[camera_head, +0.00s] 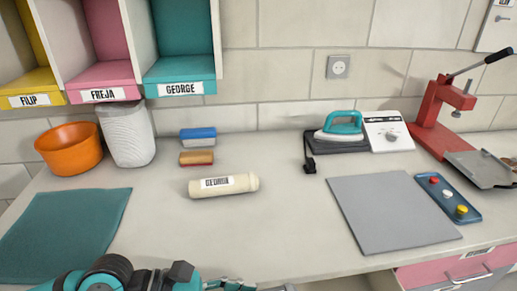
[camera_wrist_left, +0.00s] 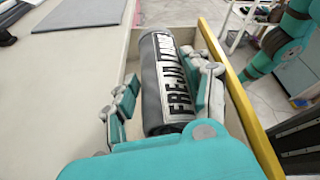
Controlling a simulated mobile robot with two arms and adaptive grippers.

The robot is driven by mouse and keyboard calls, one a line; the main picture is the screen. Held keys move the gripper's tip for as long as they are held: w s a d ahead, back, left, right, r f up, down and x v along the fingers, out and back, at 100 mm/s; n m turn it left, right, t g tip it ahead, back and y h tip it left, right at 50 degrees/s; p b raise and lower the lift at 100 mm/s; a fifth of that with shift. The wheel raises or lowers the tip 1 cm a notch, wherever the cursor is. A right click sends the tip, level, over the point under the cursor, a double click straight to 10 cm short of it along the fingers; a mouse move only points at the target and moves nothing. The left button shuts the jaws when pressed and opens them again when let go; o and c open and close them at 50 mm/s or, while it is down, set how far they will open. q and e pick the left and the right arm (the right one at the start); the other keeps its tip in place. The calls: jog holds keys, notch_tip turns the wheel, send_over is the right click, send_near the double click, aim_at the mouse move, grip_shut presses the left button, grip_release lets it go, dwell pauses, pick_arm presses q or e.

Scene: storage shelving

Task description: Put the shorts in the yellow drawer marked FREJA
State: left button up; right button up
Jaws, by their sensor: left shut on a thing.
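A dark grey rolled cloth (camera_wrist_left: 158,75), which I take to be the shorts, shows in the left wrist view with a white FREJA label facing up. My left gripper (camera_wrist_left: 162,68) is shut on it, one finger along each side. The roll is over or inside an open drawer with a yellow edge (camera_wrist_left: 240,98); I cannot tell whether it touches the bottom. Any name on the drawer's front is out of sight. In the head view only part of my left arm (camera_head: 150,277) shows at the bottom edge. My right gripper is not seen.
The counter holds a cream roll (camera_head: 223,185) marked GEORGE, an orange bowl (camera_head: 68,148), an iron (camera_head: 340,127) and a grey mat (camera_head: 390,210). A pink drawer (camera_head: 450,269) is below at right. My other arm (camera_wrist_left: 290,40) is beyond the yellow edge.

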pick_arm(q)
jog(key=shift+w+r, duration=0.35)
jog(key=shift+w, duration=0.15)
jog(key=w+a+n+t, duration=0.1)
jog(key=w+a, duration=0.1)
jog(key=w+a+r+n+t+p, duration=0.1)
jog(key=w, duration=0.1)
jog(key=w+a, duration=0.2)
jog(key=shift+a+r+n+t+y, duration=0.25)
jog(key=shift+a+n+t+y, duration=0.1)
jog(key=shift+n+t+y, duration=0.05)
jog(key=a+t, duration=0.1)
jog(key=a, duration=0.1)
jog(key=w+a+f+n+y, duration=0.1)
jog(key=a, duration=0.2)
jog(key=w+a+n+t+p, duration=0.1)
jog(key=a, duration=0.1)
jog(key=shift+a+f+t, duration=0.3)
jog(key=shift+a+f, duration=0.05)
jog(key=shift+w+a+f+n+y, duration=0.15)
jog(key=shift+a+n+y, duration=0.15)
jog(key=shift+a, duration=0.3)
